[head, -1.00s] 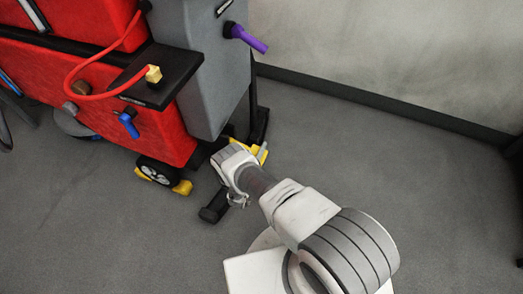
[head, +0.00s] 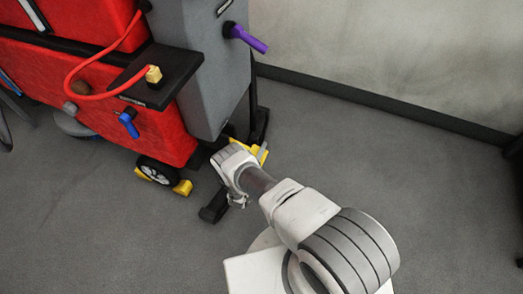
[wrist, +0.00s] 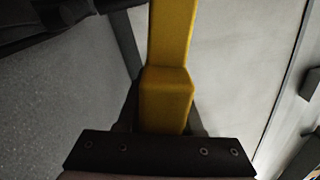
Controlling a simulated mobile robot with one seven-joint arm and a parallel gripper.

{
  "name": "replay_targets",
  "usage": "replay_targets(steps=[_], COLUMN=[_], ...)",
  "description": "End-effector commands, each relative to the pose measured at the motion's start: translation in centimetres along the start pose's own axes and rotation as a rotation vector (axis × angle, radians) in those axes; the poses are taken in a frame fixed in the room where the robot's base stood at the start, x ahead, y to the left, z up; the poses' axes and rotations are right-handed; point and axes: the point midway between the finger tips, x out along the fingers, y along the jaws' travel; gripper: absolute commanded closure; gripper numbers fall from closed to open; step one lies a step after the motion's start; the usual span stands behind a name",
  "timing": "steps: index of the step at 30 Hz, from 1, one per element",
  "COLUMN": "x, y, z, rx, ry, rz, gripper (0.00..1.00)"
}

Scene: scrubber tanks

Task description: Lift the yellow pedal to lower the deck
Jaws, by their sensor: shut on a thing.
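The yellow pedal (wrist: 168,95) fills the middle of the wrist view as a bent bar. My gripper (wrist: 163,128) is shut on its lower part, with dark fingers at either side of it. In the head view, a yellow piece (head: 262,153) shows just beyond my gripper (head: 226,190), at the foot of the grey tank. My wrist hides most of the grip there. The red and grey scrubber (head: 212,75) stands at the upper left. The deck is not clearly seen; a grey disc (head: 74,124) shows low at the machine's left side.
A black wheel (head: 157,171) with yellow parts beside it stands left of my gripper. A blue handle (head: 129,125), a purple handle (head: 248,39) and a red hose (head: 105,93) stick out from the machine. A wall is behind. The grey floor at right is clear.

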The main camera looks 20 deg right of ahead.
Motion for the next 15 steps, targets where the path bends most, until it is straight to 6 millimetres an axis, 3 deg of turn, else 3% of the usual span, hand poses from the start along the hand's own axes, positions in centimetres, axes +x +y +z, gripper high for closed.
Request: replay_targets(steps=[15], x=[0.07], y=[-0.75], z=[0.00], rx=[-0.044], ry=[0.001], rz=[-0.001], gripper=[1.00])
